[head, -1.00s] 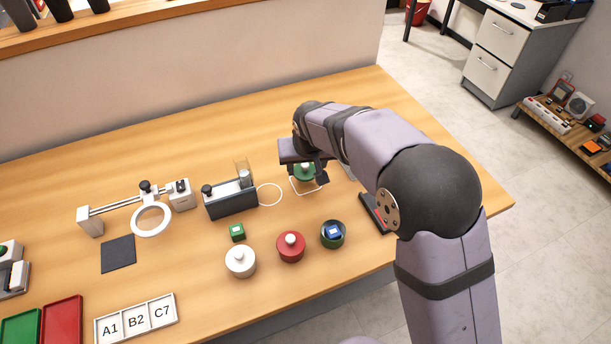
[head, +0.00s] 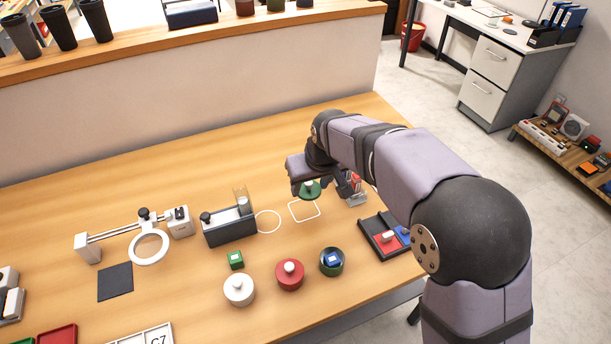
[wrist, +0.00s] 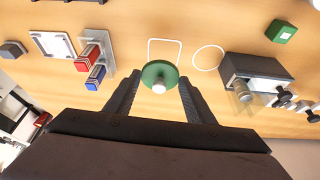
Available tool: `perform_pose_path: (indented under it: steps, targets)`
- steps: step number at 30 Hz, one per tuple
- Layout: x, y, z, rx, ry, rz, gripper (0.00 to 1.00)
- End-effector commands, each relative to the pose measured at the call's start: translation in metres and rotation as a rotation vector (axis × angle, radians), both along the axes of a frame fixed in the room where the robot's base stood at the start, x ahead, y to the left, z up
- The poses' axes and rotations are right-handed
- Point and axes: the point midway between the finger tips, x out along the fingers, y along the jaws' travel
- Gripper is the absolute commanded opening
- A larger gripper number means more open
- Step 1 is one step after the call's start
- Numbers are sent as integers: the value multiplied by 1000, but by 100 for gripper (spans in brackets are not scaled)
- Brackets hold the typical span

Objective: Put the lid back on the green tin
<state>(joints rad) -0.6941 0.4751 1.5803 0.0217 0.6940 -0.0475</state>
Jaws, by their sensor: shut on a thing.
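The green lid (head: 311,191) with a white knob is held by my gripper (head: 309,187) above the table, over the far right part of a white square outline. In the wrist view my gripper (wrist: 159,80) has the lid (wrist: 160,73) between its two fingers, which meet it at the rim. The green tin (head: 331,262) stands uncovered near the front of the table, with a blue block (head: 333,259) inside. It is nearer the front edge than my gripper and does not show in the wrist view.
The lidded red tin (head: 289,276) and white tin (head: 239,291) stand left of the green tin. A green block (head: 235,260) lies behind them. A dark box with a clear tube (head: 229,225) stands left of my gripper.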

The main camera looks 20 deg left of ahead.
Motion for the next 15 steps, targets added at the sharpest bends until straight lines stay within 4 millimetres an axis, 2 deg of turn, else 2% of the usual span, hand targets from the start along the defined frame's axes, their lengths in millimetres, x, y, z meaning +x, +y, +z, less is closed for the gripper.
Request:
perform_pose_path:
  steps: [15]
  targets:
    - [-26,-44,-4,3,4,498,28]
